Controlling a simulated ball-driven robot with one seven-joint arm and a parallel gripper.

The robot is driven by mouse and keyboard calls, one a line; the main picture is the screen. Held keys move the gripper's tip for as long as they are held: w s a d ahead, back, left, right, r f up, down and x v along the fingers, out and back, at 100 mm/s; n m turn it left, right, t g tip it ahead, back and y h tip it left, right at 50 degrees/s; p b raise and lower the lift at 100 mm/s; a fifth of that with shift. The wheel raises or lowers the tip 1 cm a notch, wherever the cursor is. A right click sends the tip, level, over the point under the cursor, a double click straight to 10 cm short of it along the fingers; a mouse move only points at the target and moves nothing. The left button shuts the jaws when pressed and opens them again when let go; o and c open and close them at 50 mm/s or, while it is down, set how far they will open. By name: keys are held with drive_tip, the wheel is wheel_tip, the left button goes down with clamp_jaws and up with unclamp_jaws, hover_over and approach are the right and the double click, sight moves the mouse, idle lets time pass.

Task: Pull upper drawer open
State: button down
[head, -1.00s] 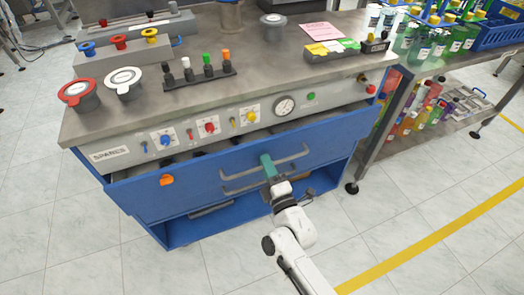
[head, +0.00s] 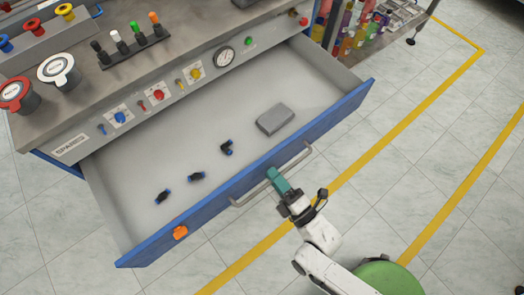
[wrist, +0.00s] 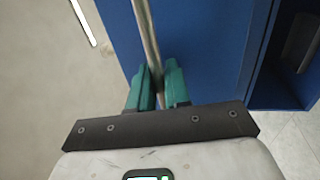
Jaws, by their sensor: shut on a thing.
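The upper drawer (head: 225,110) is pulled far out of the grey-topped cabinet, and its pale inside is in full view. Its blue front (head: 340,112) carries a metal bar handle (head: 298,160). My gripper (head: 273,175), with teal fingers, is shut on this handle near its middle. In the wrist view the handle bar (wrist: 148,35) runs between the two teal fingers (wrist: 158,80), with the blue drawer front (wrist: 195,50) beside it. The lower part of the cabinet is hidden behind the drawer in the head view.
The drawer holds a grey block (head: 275,119) and several small black-and-blue fittings (head: 196,176). An orange piece (head: 180,232) sits on its front. Jars (head: 58,70) and a row of capped posts (head: 132,45) stand on the worktop.

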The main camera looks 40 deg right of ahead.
drive_tip(key=shift+s, duration=1.55)
drive_tip(key=c, duration=1.3)
unclamp_jaws()
drive_tip(key=shift+c, duration=0.2)
drive_tip(key=s+f+b, duration=0.1)
drive_tip(key=s+f, duration=0.1)
drive_tip(key=s, duration=0.8)
drive_tip(key=shift+s, duration=0.3)
drive_tip(key=shift+s+f, duration=0.1)
drive_tip(key=shift+f, duration=0.05)
